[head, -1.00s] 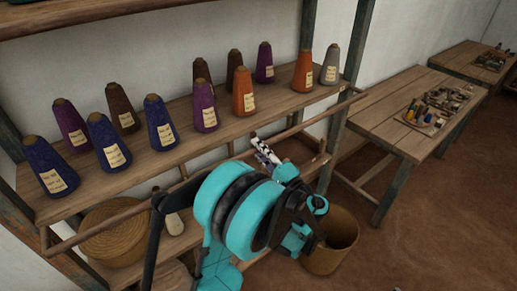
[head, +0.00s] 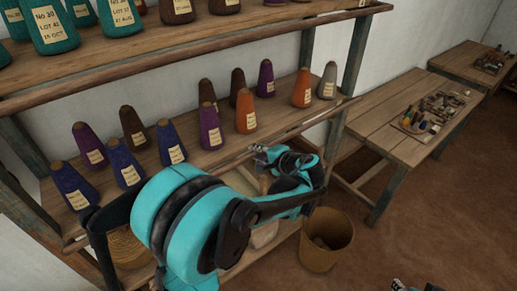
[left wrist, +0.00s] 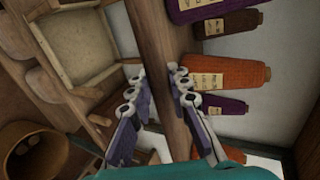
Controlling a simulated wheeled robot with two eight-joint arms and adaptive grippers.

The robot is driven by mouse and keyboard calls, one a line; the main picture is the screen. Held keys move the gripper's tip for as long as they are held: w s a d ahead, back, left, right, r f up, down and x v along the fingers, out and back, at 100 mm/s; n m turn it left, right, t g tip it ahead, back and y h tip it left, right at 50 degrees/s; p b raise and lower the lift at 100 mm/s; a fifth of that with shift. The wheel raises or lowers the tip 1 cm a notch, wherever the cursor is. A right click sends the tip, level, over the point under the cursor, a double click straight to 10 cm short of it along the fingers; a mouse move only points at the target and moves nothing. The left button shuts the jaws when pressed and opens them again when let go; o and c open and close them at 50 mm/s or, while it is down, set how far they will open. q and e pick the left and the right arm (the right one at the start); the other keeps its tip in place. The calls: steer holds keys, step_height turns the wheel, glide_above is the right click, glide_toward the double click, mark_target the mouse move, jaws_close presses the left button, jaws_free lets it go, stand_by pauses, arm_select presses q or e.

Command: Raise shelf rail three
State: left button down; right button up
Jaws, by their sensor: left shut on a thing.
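The shelf rail (head: 325,120) is a long brown wooden bar along the front of the middle shelf of cones. Its left part is mostly hidden behind my left arm. My left gripper (head: 262,153) is at the rail, right of its middle. In the left wrist view the rail (left wrist: 155,35) passes between the two fingers of my left gripper (left wrist: 161,82), which is shut on it. A small part of what looks like my right gripper (head: 398,285) shows at the bottom edge; its jaws cannot be made out.
Purple, brown, blue, orange and grey cones stand on the middle shelf (head: 190,150) behind the rail. An upper shelf (head: 150,60) with teal and brown cones is above. A basket (head: 326,240) stands on the floor. A tool table (head: 385,130) is at the right.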

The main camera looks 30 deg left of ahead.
arm_select(q)
steer(key=w+a+r+g+h+p, duration=0.3)
steer(key=a+g+h+p, duration=0.1)
steer(key=h, duration=0.5)
steer(key=a+p, duration=0.1)
steer(key=a, duration=0.1)
steer(key=shift+a+h+p, duration=0.3)
steer(key=shift+a+h, duration=0.1)
steer(key=shift+a+r, duration=0.1)
steer(key=c, duration=1.4)
jaws_free()
